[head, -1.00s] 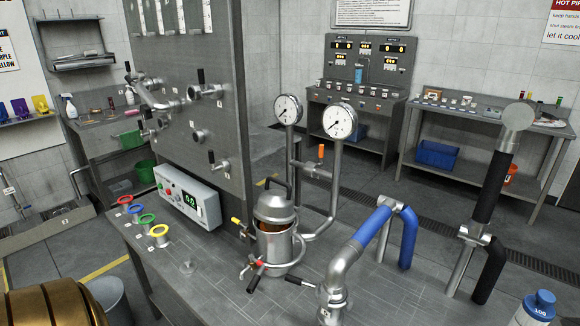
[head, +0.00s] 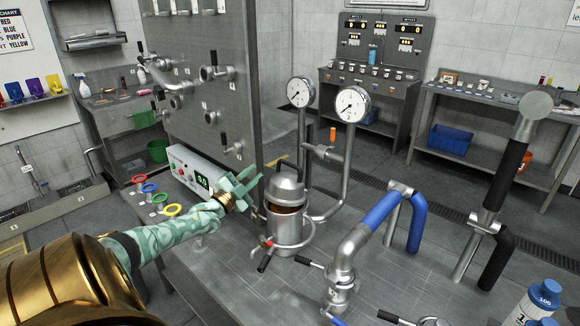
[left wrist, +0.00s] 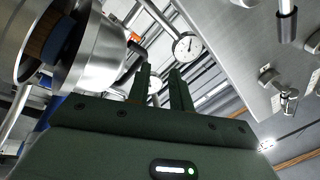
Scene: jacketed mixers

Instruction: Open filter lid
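The filter is a steel pot (head: 287,228) on the bench, with a domed steel lid (head: 286,186) over it and a dark arched handle on top. A brown band shows between lid and pot; I cannot tell how the lid is seated. My left gripper (head: 250,184) is just left of the lid, fingers apart, empty and pointing towards it without clear contact. In the left wrist view the two fingers (left wrist: 161,75) stand apart with nothing between them. A steel flared vessel part (left wrist: 88,55) fills the upper left there. My right gripper is not in view.
Two gauges (head: 351,104) on pipes stand behind the filter. A blue-sleeved pipe (head: 380,212) rises to its right. A control box (head: 190,168) and coloured rings (head: 172,210) lie to its left, by a tall grey panel (head: 210,60).

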